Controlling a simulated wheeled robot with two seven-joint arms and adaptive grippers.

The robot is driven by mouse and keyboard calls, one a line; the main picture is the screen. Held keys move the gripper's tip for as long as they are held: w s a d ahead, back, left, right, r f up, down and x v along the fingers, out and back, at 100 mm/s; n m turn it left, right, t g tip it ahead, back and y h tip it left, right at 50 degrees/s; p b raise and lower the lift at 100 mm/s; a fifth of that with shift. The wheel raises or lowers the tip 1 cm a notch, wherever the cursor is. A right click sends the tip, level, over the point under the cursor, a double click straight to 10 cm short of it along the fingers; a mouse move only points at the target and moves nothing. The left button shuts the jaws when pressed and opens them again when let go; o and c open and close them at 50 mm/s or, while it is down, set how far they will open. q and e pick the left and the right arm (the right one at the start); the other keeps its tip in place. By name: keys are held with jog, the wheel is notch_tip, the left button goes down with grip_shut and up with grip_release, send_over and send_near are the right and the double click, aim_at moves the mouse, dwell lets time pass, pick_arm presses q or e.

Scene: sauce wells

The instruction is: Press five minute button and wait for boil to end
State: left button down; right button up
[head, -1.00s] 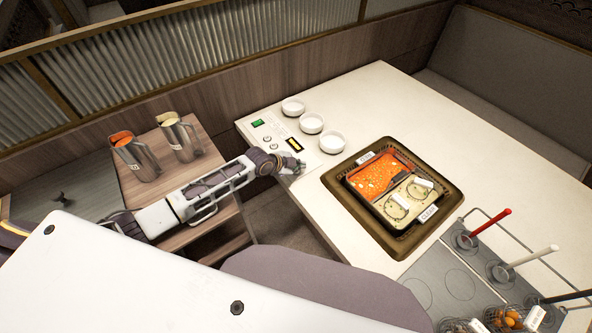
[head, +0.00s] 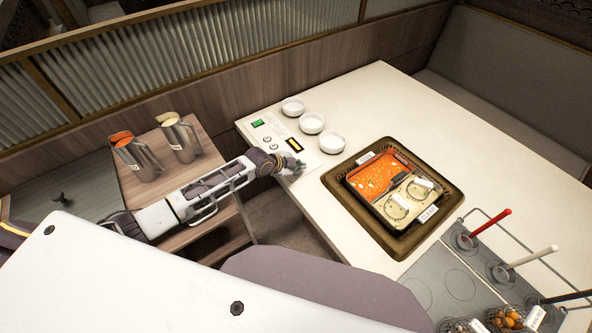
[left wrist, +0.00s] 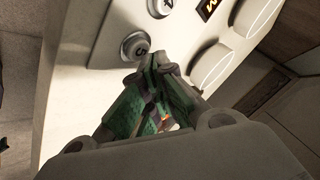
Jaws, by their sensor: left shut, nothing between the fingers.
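The white control panel (head: 279,138) is at the table's near left edge, with a green switch (head: 258,123), two small round buttons (head: 267,142) and a dark display with yellow characters (head: 294,145). In the left wrist view one round button with a dark mark (left wrist: 136,46) lies just beyond my fingers, and a second button (left wrist: 160,7) is higher up. My left gripper (head: 300,167) is shut and empty by the panel's near right edge, apart from the buttons. The split pot (head: 385,186) holds red broth and pale broth. My right gripper is out of view.
Three white bowls (head: 311,123) stand behind the panel. Two metal jugs (head: 137,158) stand on the wooden side cart. A grey tray (head: 441,281) with baskets and coloured handles lies at the lower right. The table's far right is clear.

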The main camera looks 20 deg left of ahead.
aim_at(298, 172)
pick_arm(q)
jog(key=shift+f, duration=0.5)
dwell(0.5)
jog(key=shift+r+p, duration=0.35)
jog(key=shift+r, duration=0.15)
dwell(0.4)
notch_tip(298, 172, up, 6)
jog(key=p, duration=0.5)
dwell(0.4)
dwell(0.7)
